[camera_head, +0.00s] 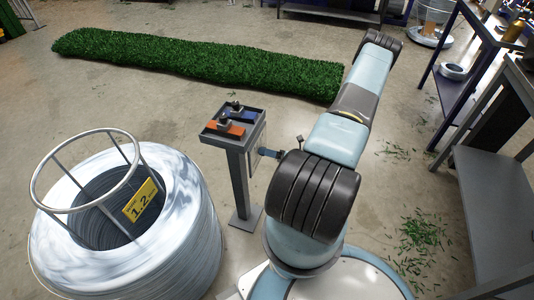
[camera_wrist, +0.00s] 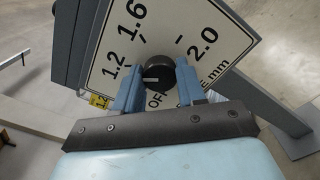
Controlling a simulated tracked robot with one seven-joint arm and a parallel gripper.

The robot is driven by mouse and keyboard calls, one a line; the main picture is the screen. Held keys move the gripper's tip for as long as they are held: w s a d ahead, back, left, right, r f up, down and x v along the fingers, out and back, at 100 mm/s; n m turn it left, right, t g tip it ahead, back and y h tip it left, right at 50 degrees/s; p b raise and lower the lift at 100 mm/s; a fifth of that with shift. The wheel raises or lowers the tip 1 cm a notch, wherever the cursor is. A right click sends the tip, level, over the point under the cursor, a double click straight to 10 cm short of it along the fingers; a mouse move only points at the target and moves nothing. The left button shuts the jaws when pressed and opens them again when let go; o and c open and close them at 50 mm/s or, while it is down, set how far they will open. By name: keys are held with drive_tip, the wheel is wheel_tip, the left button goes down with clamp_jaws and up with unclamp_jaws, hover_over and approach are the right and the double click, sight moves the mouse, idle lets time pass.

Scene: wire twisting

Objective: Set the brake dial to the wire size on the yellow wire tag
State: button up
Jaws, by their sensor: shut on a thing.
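The yellow wire tag (camera_head: 140,200) hangs in the coil of pale wire (camera_head: 60,240) and reads 1.2. The brake dial (camera_wrist: 155,71) is a black knob on a white plate (camera_wrist: 222,42) marked OFF, 1.2, 1.6, 2.0 and mm. A white mark on the knob points left in the wrist view, between OFF and 1.2; its exact setting is hard to tell. My gripper (camera_wrist: 158,80) is shut on the knob, with a blue finger on each side. In the head view my gripper (camera_head: 276,153) is at the side of the grey post.
A green hedge-like strip (camera_head: 200,68) lies behind. A grey bench (camera_head: 500,190) and dark shelving stand at right. Green clippings lie on the floor.

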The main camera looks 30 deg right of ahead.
idle(0.4)
drive_tip(key=o, duration=1.1)
drive_tip(key=shift+c, duration=0.2)
drive_tip(key=shift+s+d, duration=0.1)
drive_tip(key=v, duration=1.3)
drive_tip(key=shift+s+d, duration=0.15)
drive_tip(key=shift+s, duration=0.05)
drive_tip(key=w+a+r+n+g, duration=0.2)
drive_tip(key=a+r+n+g, duration=0.25)
drive_tip(key=r+n, duration=0.4)
drive_tip(key=w+a+r+n+g, duration=0.3)
drive_tip(key=r+n+g, duration=0.2)
drive_tip(key=r, duration=0.6)
drive_tip(key=w+a+r+n+g, duration=0.25)
drive_tip(key=r+n+g, duration=0.25)
drive_tip(key=r+n, duration=0.3)
drive_tip(key=s+a+r+n+t+h, duration=0.2)
drive_tip(key=s+a+r+n+h, duration=0.1)
drive_tip(key=r, duration=0.5)
drive_tip(key=s+a+r+n+t+h, duration=0.2)
drive_tip(key=s+a+r+n+h, duration=0.2)
drive_tip(key=s+a+r+n, duration=0.2)
drive_tip(key=s+a+r+n+t+h, duration=0.2)
drive_tip(key=s+a+r+n+h, duration=0.2)
drive_tip(key=r+n, duration=0.3)
wheel_tip(320, 180, up, 5)
drive_tip(key=shift+s+a+r, duration=0.2)
drive_tip(key=shift+s+a, duration=0.3)
drive_tip(key=shift+a, duration=0.4)
